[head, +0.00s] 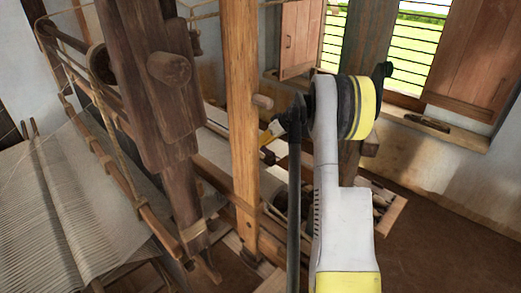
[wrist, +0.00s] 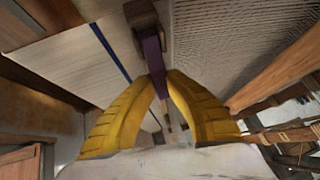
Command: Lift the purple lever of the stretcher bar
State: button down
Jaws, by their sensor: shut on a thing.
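In the wrist view, the purple lever (wrist: 154,62) runs from a brown wooden block (wrist: 144,22) at the top down to between the two yellow fingers of my gripper (wrist: 158,80). The fingertips are closed together on the lever. The lever's lower part shows in the gap between the fingers. In the head view, the yellow of my gripper (head: 271,132) shows just right of an upright wooden post (head: 240,130). The lever cannot be made out there. The stretcher bar is mostly hidden behind the loom's posts and my arm.
White woven cloth (wrist: 75,60) with a dark blue stripe and a sheet of fine threads (wrist: 230,45) lie beyond the gripper. A wooden beam (wrist: 280,70) runs along the right of the wrist view. A thick dark post (head: 150,80) stands left in the head view.

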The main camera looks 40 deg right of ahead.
jog(key=shift+s+r+t+b, duration=0.2)
jog(key=shift+r+t+b, duration=0.05)
jog(key=shift+t+b, duration=0.4)
jog(key=shift+s+r+t+b, duration=0.15)
jog(key=shift+r+t+b, duration=0.1)
jog(key=shift+t+b, duration=0.35)
jog(key=shift+r+t, duration=0.1)
jog(key=shift+t, duration=0.15)
jog(key=c, duration=1.3)
grip_release()
jog(key=shift+c, duration=0.2)
notch_tip(320, 180, up, 10)
